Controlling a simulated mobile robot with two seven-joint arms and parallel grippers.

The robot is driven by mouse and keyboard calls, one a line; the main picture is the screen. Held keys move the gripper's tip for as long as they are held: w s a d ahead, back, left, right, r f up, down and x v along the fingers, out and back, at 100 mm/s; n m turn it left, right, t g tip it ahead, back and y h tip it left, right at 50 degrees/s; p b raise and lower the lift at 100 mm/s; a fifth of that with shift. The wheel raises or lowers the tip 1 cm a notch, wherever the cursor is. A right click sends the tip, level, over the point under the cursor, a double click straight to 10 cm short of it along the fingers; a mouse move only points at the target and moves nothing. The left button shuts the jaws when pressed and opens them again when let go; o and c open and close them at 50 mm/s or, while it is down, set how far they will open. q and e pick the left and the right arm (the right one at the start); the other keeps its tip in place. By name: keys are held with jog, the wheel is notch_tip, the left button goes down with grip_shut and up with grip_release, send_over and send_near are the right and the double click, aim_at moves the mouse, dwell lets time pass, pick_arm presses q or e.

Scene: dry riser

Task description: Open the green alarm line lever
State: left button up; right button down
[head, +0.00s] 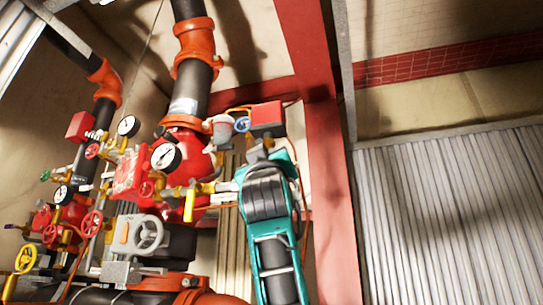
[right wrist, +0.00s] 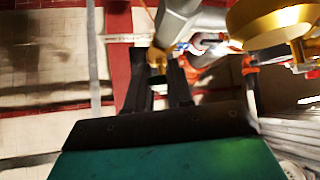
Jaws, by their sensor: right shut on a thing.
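My right arm, teal and black, rises in front of the riser pipes in the head view. Its gripper (head: 260,148) is at the top, just below a red box. In the right wrist view its black fingers (right wrist: 163,66) are shut on a small brass-coloured part (right wrist: 157,57) beside a thick grey pipe (right wrist: 180,22). I cannot tell whether this part belongs to the alarm line lever; no green lever shows clearly, and my arm hides part of that area. A small green handwheel (head: 45,175) is at the far left. My left gripper is not in view.
A red valve body (head: 180,145) with a round gauge (head: 166,157) and yellow fittings stands left of my right arm. The red box (head: 268,117) and a small blue wheel (head: 243,124) are close to the gripper. A red steel post (head: 331,190) rises at the right.

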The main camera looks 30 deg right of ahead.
jog(key=m+g+h, duration=0.1)
jog(key=m, duration=0.1)
jog(key=m+g+h+p, duration=0.1)
jog(key=m+h, duration=0.1)
jog(key=w+m+g+h, duration=0.1)
jog(key=m, duration=0.1)
jog(key=shift+a+h+p, duration=0.3)
jog(key=shift+a, duration=0.1)
jog(key=shift+w+a+f+m+g+h+p, duration=0.1)
jog(key=shift+m+g+h+p, duration=0.35)
jog(key=shift+m+g+h, duration=0.8)
jog(key=shift+m, duration=0.55)
jog(key=c, duration=1.1)
grip_release()
jog(key=b+v, duration=0.3)
jog(key=v, duration=1)
jog(key=shift+b, duration=0.35)
